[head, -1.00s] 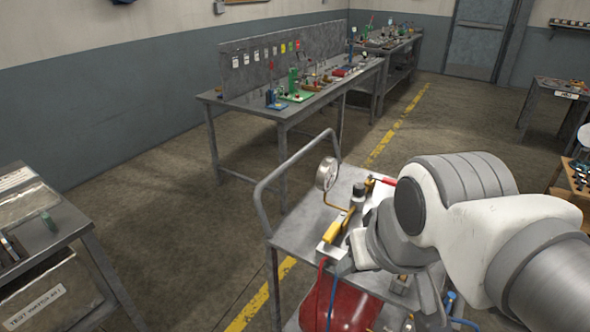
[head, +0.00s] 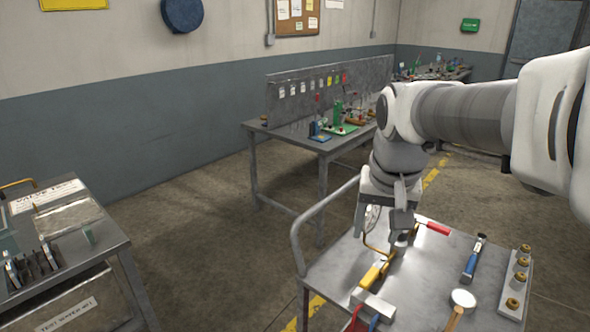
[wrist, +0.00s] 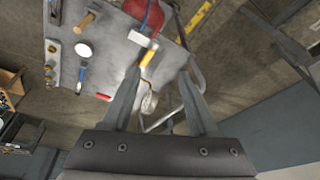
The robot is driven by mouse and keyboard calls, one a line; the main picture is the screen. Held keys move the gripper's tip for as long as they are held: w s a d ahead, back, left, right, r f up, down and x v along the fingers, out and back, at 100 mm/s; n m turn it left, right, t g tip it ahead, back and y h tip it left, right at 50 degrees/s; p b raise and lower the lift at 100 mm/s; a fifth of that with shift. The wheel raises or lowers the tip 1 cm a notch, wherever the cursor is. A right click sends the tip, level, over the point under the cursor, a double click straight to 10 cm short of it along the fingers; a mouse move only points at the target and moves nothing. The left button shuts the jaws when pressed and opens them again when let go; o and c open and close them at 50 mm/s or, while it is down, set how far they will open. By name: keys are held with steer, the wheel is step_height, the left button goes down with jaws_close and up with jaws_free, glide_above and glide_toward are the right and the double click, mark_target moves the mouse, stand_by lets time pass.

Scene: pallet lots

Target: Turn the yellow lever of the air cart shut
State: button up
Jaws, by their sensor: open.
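The air cart (head: 335,262) stands at the lower middle of the head view. Its yellow lever (head: 371,276) lies near the cart's left side, by a pale block and a bent brass tube, pointing toward my gripper. It also shows in the wrist view (wrist: 149,57), just beyond the fingertips. My gripper (head: 384,218) is above the cart top, pointing down, with its fingers apart and nothing between them. It is apart from the lever. The round gauge (head: 372,217) is partly hidden behind my gripper; it shows in the wrist view (wrist: 149,103).
A red-handled tool (head: 434,228), a blue-handled tool (head: 472,260), a round white-faced tool (head: 463,299) and a strip of brass fittings (head: 520,280) lie on the cart. The cart's tube handle (head: 298,245) rises at left. Benches stand at left (head: 100,250) and behind (head: 254,130).

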steer(key=w+d+f+m+g, duration=0.2)
steer(key=w+d+f, duration=0.15)
steer(key=w, duration=0.55)
steer(key=m+g, duration=0.1)
steer(key=m, duration=0.2)
glide_toward(369, 276)
steer(key=shift+y, duration=0.3)
steer(key=f, duration=0.2)
steer(key=f+b, duration=0.1)
steer(key=f, duration=0.2)
steer(key=f+b, duration=0.1)
steer(key=f, duration=0.2)
steer(key=shift+w+d+f, duration=0.15)
steer(key=shift+d+f, duration=0.1)
steer(key=shift+d, duration=0.05)
steer(key=shift+c, duration=0.2)
jaws_close()
